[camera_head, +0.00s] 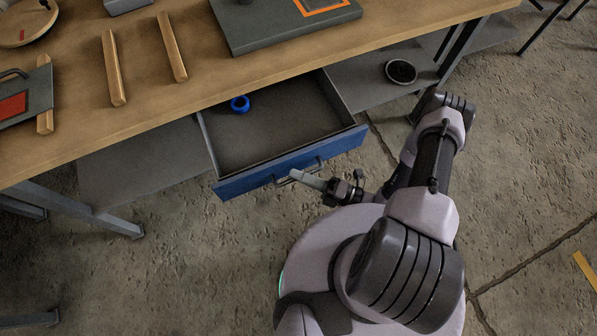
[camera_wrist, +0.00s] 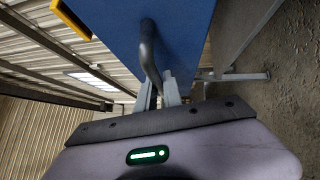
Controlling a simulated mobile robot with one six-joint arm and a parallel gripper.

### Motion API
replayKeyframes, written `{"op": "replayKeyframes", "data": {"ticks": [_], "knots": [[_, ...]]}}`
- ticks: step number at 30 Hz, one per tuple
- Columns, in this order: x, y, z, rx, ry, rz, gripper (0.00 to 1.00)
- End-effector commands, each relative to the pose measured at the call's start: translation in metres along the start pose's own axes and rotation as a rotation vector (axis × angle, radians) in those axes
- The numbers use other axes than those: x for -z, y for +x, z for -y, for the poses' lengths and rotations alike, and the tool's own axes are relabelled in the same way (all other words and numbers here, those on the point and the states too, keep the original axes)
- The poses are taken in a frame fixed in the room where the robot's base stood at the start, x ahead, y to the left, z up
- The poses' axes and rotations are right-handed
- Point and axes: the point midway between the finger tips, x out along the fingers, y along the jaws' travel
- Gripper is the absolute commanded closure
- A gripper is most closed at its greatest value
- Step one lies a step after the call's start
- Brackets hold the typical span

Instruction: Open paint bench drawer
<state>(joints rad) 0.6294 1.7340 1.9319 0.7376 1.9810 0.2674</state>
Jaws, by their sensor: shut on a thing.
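The paint bench drawer (camera_head: 262,176) has a blue front and stands pulled out from under the wooden bench top in the head view. A blue ring (camera_head: 239,104) lies inside it near the back left. My gripper (camera_head: 296,175) is at the dark bar handle on the drawer front. In the wrist view the handle (camera_wrist: 149,55) runs down from the blue front (camera_wrist: 175,30) to between my gripper's fingers (camera_wrist: 160,92), which are shut on it. The exact grip on the bar is partly hidden by my gripper body.
A lower shelf (camera_head: 365,85) carries a round black item (camera_head: 400,71). Bench legs (camera_head: 90,212) stand left; open concrete floor lies right.

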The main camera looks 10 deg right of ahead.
Motion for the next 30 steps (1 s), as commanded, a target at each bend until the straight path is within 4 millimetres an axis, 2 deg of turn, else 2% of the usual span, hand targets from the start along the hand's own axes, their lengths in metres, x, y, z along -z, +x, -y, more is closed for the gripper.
{"op": "replayKeyframes", "data": {"ticks": [12, 13, 14, 26, 30], "knots": [[-0.0003, -0.0006, -0.0003, 0.000, 0.000, 0.002, 1.00], [-0.0003, -0.0006, -0.0003, 0.000, 0.000, 0.002, 0.83], [-0.0003, -0.0006, -0.0003, 0.000, 0.000, 0.002, 0.80], [0.0002, -0.0006, -0.0002, 0.000, 0.000, 0.001, 0.80], [-0.0012, -0.0089, -0.0010, -0.001, 0.000, 0.004, 0.80]]}}
